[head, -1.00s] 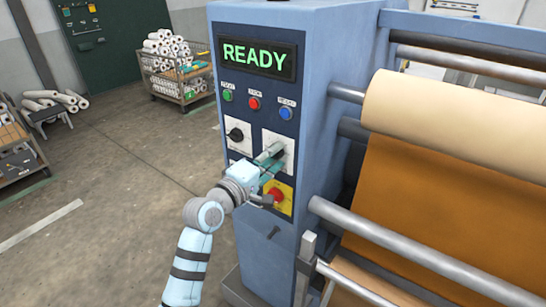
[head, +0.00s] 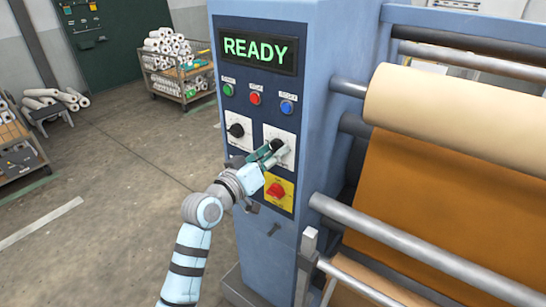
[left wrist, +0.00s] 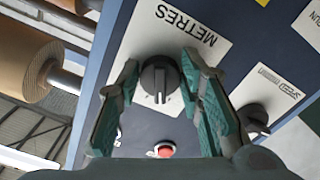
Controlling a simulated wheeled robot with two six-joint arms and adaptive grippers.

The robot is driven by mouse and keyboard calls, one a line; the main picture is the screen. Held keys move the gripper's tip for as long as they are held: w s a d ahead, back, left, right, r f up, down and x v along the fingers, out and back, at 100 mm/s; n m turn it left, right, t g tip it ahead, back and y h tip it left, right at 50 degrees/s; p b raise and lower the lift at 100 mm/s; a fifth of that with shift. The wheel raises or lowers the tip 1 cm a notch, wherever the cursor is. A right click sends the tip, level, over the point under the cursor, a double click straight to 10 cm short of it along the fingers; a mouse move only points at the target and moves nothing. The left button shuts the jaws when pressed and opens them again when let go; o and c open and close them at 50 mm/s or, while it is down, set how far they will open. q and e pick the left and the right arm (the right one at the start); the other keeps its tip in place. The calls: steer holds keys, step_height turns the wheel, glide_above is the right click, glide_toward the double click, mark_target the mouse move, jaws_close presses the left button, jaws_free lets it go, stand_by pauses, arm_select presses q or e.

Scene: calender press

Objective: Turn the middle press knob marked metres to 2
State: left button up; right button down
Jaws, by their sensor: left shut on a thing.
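The metres knob (head: 279,146) is a black round knob on a white plate on the blue press panel. In the left wrist view the black metres knob (left wrist: 159,78) sits between the two green fingers, beside the word METRES, which appears upside down. My left gripper (head: 270,151) is shut on this knob, one finger on each side. The scale figures and the knob's exact setting cannot be read. My right gripper is not in view.
The speed knob (head: 236,130) is close by on the left. A red knob on a yellow plate (head: 287,188) is below. Green, red (head: 255,98) and blue buttons are above, under a READY display (head: 256,50). A roller with cream material (head: 450,110) stands at right.

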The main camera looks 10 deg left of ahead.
arm_select(q)
steer(key=m+b, duration=0.1)
steer(key=m, duration=0.4)
steer(key=shift+a+f+b, duration=0.1)
steer(key=shift+a+b, duration=0.05)
steer(key=shift+b, duration=0.15)
steer(key=shift+m, duration=0.3)
steer(key=o, duration=1.1)
steer(key=v, duration=1.2)
